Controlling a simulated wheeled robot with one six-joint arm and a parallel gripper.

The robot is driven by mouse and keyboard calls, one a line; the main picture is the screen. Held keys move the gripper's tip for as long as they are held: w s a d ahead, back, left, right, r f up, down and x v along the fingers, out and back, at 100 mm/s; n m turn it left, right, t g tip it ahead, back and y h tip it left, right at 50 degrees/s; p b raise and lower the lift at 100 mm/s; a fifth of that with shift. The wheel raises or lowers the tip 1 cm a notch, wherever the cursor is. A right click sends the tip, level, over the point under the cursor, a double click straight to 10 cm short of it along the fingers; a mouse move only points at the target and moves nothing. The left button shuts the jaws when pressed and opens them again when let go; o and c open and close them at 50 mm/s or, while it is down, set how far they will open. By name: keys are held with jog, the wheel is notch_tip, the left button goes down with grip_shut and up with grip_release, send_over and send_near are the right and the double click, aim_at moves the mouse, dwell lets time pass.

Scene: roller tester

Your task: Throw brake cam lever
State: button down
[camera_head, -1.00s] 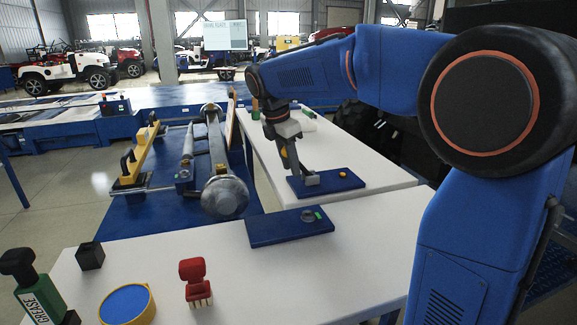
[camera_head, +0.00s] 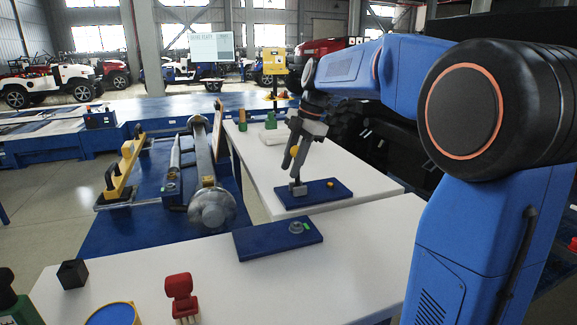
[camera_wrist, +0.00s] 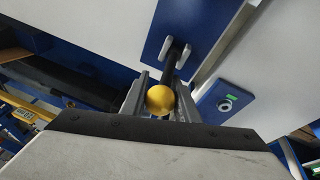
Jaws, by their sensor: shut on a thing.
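The brake cam lever has a black shaft (camera_wrist: 170,70) and a yellow ball knob (camera_wrist: 160,100). It rises from a grey bracket (camera_head: 298,190) on a blue plate (camera_head: 318,195) on the white table. My gripper (camera_wrist: 160,102) is shut on the lever, with its fingers on either side of the knob. In the head view my gripper (camera_head: 295,158) is above the bracket, and the lever stands near upright. The fingers hide part of the shaft there.
A yellow button (camera_head: 330,184) sits on the same plate. A second blue plate (camera_head: 275,240) with a green-marked round fitting lies on the nearer table. A red stamp-like object (camera_head: 180,295), a black cube (camera_head: 73,274) and a roller shaft rig (camera_head: 212,210) are to the left.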

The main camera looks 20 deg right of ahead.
jog(key=shift+d+r, duration=0.2)
dwell(0.4)
jog(key=c, duration=1.4)
grip_release()
jog(key=v, duration=1.7)
jog(key=shift+r, duration=0.15)
